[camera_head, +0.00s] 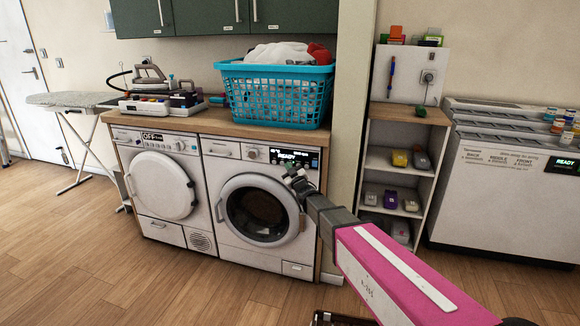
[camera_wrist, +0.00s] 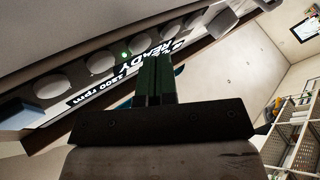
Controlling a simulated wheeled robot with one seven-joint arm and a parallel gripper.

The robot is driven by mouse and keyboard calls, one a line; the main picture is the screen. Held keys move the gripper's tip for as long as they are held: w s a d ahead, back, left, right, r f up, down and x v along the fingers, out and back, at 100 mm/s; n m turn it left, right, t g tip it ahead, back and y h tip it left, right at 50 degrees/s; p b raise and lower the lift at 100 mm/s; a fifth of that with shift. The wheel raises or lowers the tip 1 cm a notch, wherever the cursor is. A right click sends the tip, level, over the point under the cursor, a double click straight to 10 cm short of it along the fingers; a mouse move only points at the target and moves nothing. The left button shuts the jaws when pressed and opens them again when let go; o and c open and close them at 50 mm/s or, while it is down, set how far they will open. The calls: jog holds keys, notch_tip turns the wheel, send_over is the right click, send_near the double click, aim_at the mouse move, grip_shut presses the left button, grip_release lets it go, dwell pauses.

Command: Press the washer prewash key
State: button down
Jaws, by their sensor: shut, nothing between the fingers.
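The washer (camera_head: 262,200) is the right-hand white machine with a round dark door, under the wooden counter. Its control panel has a lit display (camera_head: 292,157) reading READY. My gripper (camera_head: 291,174) is shut and empty, just in front of the panel below the display. In the wrist view its fingers (camera_wrist: 153,72) point at the panel and cover part of it. I cannot tell whether they touch, nor which button is the prewash key.
A second white machine (camera_head: 162,190) marked OFF stands to the left. A blue laundry basket (camera_head: 275,92) sits on the counter. A narrow shelf (camera_head: 378,160) and a large white unit (camera_head: 490,200) stand to the right. The wooden floor in front is clear on the left.

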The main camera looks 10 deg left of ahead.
jog(key=shift+s, duration=0.4)
jog(key=s, duration=0.5)
jog(key=shift+a, duration=0.2)
dwell(0.8)
jog(key=s+d+f+m+g+h, duration=0.1)
jog(key=d+f+m+g+h, duration=0.4)
jog(key=d, duration=0.8)
jog(key=s+d+f+m+g+h, duration=0.1)
jog(key=d+f+m+h, duration=0.2)
jog(key=d+f+h, duration=0.75)
jog(key=s+d+f+m+g+y, duration=0.2)
jog(key=s+d+m+g, duration=0.3)
jog(key=s+d, duration=1.5)
jog(key=f+g, duration=0.1)
jog(key=g, duration=0.4)
jog(key=shift+s+d+g, duration=0.25)
jog(key=shift+d+g, duration=0.05)
